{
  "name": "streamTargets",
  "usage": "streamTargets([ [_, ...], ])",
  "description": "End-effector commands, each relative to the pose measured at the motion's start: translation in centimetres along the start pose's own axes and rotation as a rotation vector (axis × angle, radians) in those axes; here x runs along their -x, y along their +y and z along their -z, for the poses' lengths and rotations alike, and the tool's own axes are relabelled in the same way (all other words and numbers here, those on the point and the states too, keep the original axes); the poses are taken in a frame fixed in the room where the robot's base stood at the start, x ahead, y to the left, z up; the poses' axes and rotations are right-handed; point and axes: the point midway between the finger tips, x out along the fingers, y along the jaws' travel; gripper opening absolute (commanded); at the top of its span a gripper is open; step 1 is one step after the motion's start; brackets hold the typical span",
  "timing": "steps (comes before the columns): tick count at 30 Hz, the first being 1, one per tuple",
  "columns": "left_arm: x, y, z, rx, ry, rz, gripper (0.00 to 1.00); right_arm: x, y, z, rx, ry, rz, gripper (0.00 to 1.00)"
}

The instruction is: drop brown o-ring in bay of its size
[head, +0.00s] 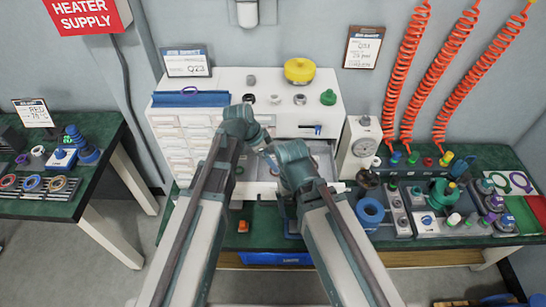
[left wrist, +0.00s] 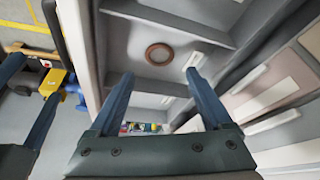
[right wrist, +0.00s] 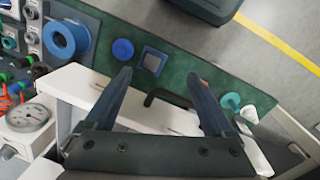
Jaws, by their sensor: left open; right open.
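A brown o-ring (left wrist: 159,54) lies flat in one bay of the open drawer in the left wrist view. The drawer (head: 262,187) is pulled out of the white cabinet and has grey walled bays (left wrist: 185,29). My left gripper (left wrist: 160,75) is open and empty above the drawer, its fingertips to either side of the ring's near edge in that picture and apart from it. My right gripper (right wrist: 159,75) is open and empty over the drawer's white front edge. In the head view both grippers crowd over the drawer and hide much of it, and I cannot make out the ring there.
The white cabinet (head: 180,117) stands behind, with a yellow round part (head: 300,70) on top. A pressure gauge (head: 364,147) stands to the right. A blue spool (right wrist: 67,38), a blue disc (right wrist: 123,50) and a square frame (right wrist: 152,61) sit on the green mat before the drawer.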

Motion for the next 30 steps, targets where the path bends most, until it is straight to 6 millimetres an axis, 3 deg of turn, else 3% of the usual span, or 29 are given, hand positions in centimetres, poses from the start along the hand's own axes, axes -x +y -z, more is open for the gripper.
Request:
streamTargets([
  [1,1.7,0.1,0.3,0.0,0.0,0.0,0.83,1.7,0.2,-0.1,0.0,0.0,0.0,0.88],
  [12,7.5,0.1,0.2,0.0,0.0,0.0,0.83,6.9,0.7,-0.4,0.001,0.0,0.0,0.88],
  [17,8.3,0.0,0.1,0.001,0.0,0.0,0.83,7.7,0.7,-0.5,0.002,0.0,0.0,0.88],
  [30,8.0,0.0,0.0,0.0,0.0,0.0,0.83,7.3,0.7,-0.4,0.001,0.0,0.0,0.88],
])
